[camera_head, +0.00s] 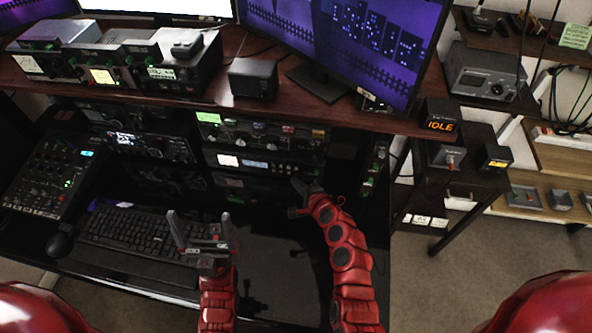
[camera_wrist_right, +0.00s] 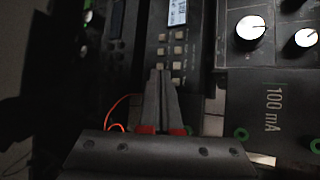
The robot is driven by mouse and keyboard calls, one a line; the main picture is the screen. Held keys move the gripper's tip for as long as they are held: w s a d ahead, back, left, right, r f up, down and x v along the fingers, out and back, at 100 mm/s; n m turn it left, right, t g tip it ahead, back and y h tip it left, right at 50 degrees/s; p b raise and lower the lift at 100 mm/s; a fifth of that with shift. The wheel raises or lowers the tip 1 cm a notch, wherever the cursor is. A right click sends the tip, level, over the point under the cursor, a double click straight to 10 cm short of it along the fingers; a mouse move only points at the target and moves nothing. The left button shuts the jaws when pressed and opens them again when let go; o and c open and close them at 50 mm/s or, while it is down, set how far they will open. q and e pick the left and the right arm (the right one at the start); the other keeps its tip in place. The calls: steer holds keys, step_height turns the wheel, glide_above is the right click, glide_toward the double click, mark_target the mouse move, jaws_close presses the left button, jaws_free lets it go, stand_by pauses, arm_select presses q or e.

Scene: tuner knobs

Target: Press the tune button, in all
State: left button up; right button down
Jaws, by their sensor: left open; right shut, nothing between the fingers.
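A radio panel with small pale buttons (camera_wrist_right: 178,50) and a lit display (camera_wrist_right: 177,12) is ahead in the right wrist view. I cannot read the labels, so I cannot tell which is the tune button. My right gripper (camera_wrist_right: 161,74) is shut and empty, its tips over the lower end of the button rows; I cannot tell if they touch. In the head view my right gripper (camera_head: 300,188) is in front of the lower rack, just below the unit with a small blue display (camera_head: 255,164). My left gripper (camera_head: 198,225) is open and empty above the keyboard's right end.
A panel marked 100 mA with white knobs (camera_wrist_right: 250,27) is right of my right fingers. A red wire (camera_wrist_right: 115,112) curves at their left. In the head view the keyboard (camera_head: 135,235) lies on the desk, and a box reads IDLE (camera_head: 440,123).

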steer(key=shift+w+d, duration=0.1)
steer(key=shift+w, duration=0.55)
steer(key=shift+w, duration=0.15)
stand_by(1.4)
steer(key=shift+w+d, duration=0.1)
steer(key=shift+w, duration=0.15)
steer(key=shift+w+b, duration=0.3)
steer(key=shift+w, duration=0.05)
stand_by(0.6)
steer(key=shift+s, duration=0.75)
